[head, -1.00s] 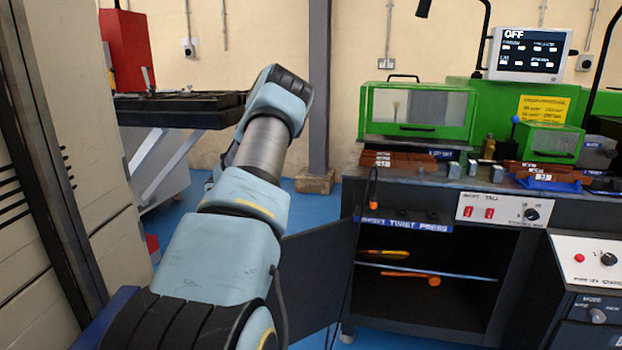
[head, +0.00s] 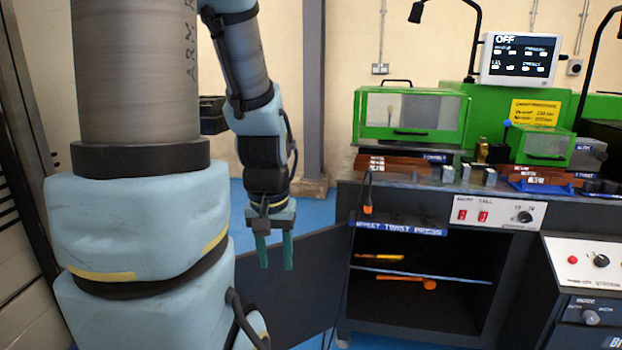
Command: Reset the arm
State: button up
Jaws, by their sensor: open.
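My arm (head: 145,225) fills the left of the head view, rising close to the camera and folding over at the top. Its far end hangs down at centre left. My gripper (head: 276,266) points down with two green fingers apart, open and empty. It hangs in the air left of the bender bench and appears in front of the open cabinet door (head: 310,275). It touches nothing that I can see.
The bench (head: 447,221) with the green machine (head: 411,115) stands at right. Its lower cabinet is open, with orange-handled tools (head: 407,282) on and below a shelf. A monitor (head: 525,58) reads OFF. A control panel (head: 588,263) is at lower right. Blue floor shows behind my gripper.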

notch_tip(320, 180, up, 14)
jog(key=p, duration=1.4)
